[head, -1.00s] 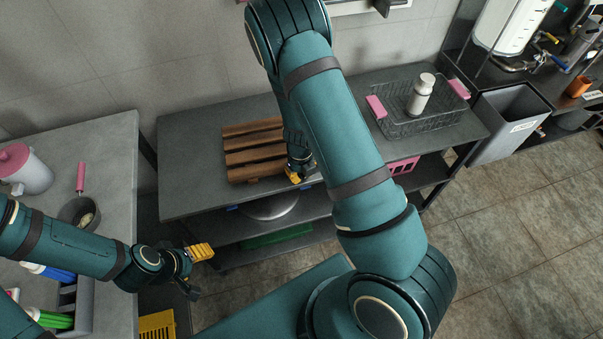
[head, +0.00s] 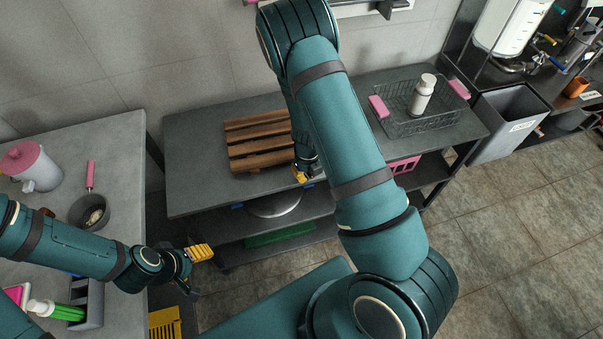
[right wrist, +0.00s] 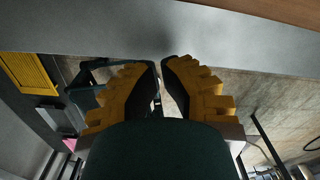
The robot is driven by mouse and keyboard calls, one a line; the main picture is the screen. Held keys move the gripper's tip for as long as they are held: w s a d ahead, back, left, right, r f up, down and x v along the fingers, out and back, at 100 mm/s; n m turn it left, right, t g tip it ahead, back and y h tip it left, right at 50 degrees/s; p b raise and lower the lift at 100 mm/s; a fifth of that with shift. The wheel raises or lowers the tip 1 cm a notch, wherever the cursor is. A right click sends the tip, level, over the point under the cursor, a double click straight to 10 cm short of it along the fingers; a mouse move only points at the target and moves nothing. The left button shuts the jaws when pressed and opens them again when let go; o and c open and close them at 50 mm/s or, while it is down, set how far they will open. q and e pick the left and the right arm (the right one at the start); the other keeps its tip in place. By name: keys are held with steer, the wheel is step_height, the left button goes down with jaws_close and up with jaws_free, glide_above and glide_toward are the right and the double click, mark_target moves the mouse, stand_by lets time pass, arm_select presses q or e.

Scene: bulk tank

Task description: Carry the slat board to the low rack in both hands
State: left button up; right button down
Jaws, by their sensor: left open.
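The brown wooden slat board (head: 262,143) lies flat on the dark grey table at the back, its right end partly hidden by my right arm. My right gripper (head: 301,176) is at the board's front right corner, over the table's front edge. In the right wrist view its two yellow fingers (right wrist: 160,68) come close together at the tips, with a narrow gap and nothing seen between them. A brown strip of the board (right wrist: 290,10) shows at the top right there. My left gripper (head: 197,272) is open and empty, low beside the left counter. I cannot tell which piece is the low rack.
The dark table (head: 190,185) also holds a wire basket (head: 405,122) with a white bottle (head: 422,96). A lower shelf (head: 330,222) runs beneath it. The left counter (head: 115,160) carries a pink-lidded jug (head: 35,168) and a pan (head: 90,212). A grey bin (head: 505,125) stands at right.

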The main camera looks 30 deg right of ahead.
step_height(320, 180, up, 10)
steer(key=p, duration=0.3)
steer(key=shift+s, duration=0.25)
steer(key=s+a+f+n+b, duration=0.2)
steer(key=s+a+f+n, duration=0.55)
steer(key=n, duration=0.85)
steer(key=s+a+n+t+y+b, duration=0.1)
steer(key=a+n+y, duration=0.3)
steer(key=a+n, duration=0.6)
steer(key=s+n+t, duration=0.1)
steer(key=n, duration=0.6)
steer(key=shift+s+a+r+n, duration=0.2)
steer(key=shift+s+a+n, duration=0.1)
steer(key=shift+s+n, duration=0.1)
